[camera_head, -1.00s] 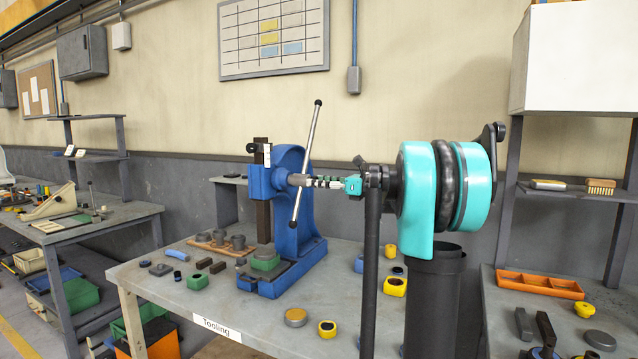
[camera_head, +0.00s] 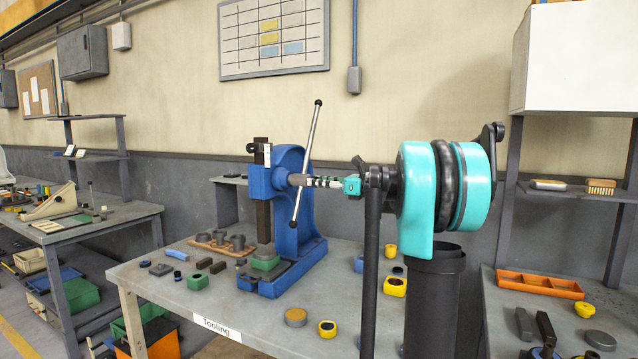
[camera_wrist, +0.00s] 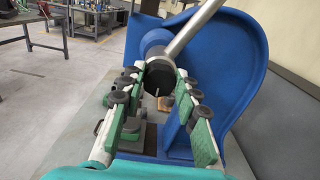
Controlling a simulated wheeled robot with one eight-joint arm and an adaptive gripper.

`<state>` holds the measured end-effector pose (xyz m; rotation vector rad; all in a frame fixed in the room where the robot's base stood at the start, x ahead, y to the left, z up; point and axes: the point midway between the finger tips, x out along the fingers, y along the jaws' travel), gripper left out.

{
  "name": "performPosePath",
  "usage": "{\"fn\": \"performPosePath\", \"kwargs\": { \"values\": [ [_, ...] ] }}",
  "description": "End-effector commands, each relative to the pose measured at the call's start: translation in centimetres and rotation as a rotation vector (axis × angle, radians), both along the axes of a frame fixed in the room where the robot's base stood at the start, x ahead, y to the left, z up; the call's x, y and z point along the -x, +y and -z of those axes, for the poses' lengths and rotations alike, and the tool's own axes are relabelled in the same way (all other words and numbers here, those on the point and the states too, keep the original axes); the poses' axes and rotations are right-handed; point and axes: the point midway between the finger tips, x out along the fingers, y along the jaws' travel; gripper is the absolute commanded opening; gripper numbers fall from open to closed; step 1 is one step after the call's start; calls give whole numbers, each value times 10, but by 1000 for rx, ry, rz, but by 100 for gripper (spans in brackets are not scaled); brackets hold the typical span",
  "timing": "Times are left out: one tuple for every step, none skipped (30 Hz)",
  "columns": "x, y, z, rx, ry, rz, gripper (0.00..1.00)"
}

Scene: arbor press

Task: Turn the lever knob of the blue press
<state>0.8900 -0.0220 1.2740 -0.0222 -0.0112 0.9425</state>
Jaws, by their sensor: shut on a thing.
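The blue press (camera_head: 308,220) stands on the grey workbench. Its steel lever bar (camera_head: 306,162) is tilted, with a black ball at the top (camera_head: 318,102) and another at the bottom (camera_head: 293,223). The dark, round lever knob (camera_wrist: 160,74) sits at the hub where the bar crosses, facing my gripper. My gripper (camera_head: 309,181) reaches in from the right at hub height. In the wrist view, the green-padded fingers (camera_wrist: 161,88) lie on either side of the knob, their tips closed on its sides. The fingers partly cover the knob's edges.
A wooden block with grey cylinders (camera_head: 220,243) and small dark pieces lie left of the press. A wall (camera_head: 400,60) stands behind the bench.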

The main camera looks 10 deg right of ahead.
Motion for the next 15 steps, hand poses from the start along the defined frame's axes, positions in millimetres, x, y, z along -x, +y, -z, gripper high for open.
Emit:
{"fn": "performPosePath", "kwargs": {
  "values": [
    [0,0,0,8,-11,0,2],
    [0,0,0,15,-21,0,2],
    [0,0,0,25,-35,0,2],
    [0,0,0,35,-48,0,2],
    [0,0,0,44,-61,0,2],
    [0,0,0,59,-82,0,2],
    [1,0,0,72,-99,0,2],
    [1,0,0,85,-117,0,2],
    [1,0,0,103,-142,0,2],
    [1,0,0,118,-163,0,2],
    [1,0,0,134,-184,0,2],
    [1,0,0,155,-214,0,2],
    [1,0,0,172,-236,0,2],
    [1,1,0,189,-260,0,2],
    [1,1,0,211,-290,0,2]
  ]
}}
